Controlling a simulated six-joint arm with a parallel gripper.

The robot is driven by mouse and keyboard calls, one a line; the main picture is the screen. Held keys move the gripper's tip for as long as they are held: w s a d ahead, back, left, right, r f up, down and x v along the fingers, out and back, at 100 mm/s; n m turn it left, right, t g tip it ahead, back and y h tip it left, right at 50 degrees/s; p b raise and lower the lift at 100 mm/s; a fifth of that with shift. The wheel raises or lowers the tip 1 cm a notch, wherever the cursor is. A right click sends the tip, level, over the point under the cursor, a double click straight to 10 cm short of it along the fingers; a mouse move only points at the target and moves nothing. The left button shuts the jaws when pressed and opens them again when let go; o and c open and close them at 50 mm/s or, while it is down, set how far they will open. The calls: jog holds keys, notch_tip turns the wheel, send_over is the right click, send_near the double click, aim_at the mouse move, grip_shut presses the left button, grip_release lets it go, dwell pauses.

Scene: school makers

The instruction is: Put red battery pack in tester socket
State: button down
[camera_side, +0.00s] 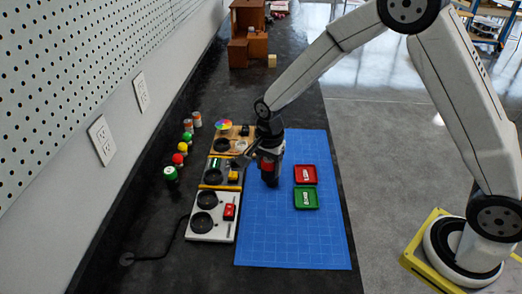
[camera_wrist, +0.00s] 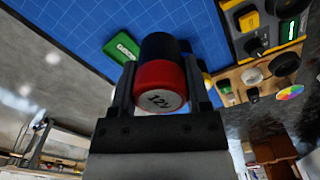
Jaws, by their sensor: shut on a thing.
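My gripper (camera_side: 266,155) is shut on the red battery pack (camera_side: 267,167), a cylinder with a dark body and a red band. In the wrist view the red battery pack (camera_wrist: 160,82) sits between the fingers, its pale end marked "12V" towards the camera. It is over the left part of the blue mat; I cannot tell whether it touches the mat. Left of it stand a white panel (camera_side: 199,230) with two round dark sockets and a red module, a yellow-edged panel (camera_side: 208,185), and a wooden panel (camera_side: 245,131). I cannot tell which is the tester.
A red tray (camera_side: 305,184) and a green tray (camera_side: 306,208) lie on the blue mat (camera_side: 290,245), right of my gripper. Brown boxes (camera_side: 248,45) stand far back. The mat's front is clear.

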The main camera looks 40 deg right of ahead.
jog(key=w+a+f, duration=0.1)
jog(key=w+a, duration=0.2)
jog(key=w, duration=0.6)
jog(key=w+a+f, duration=0.2)
jog(key=w+a, duration=0.1)
jog(key=w, duration=0.7)
jog(key=shift+a, duration=0.2)
jog(key=shift+f, duration=0.2)
jog(key=shift+f, duration=2.7)
jog(key=shift+f, duration=0.6)
jog(key=shift+c, duration=1.6)
grip_release()
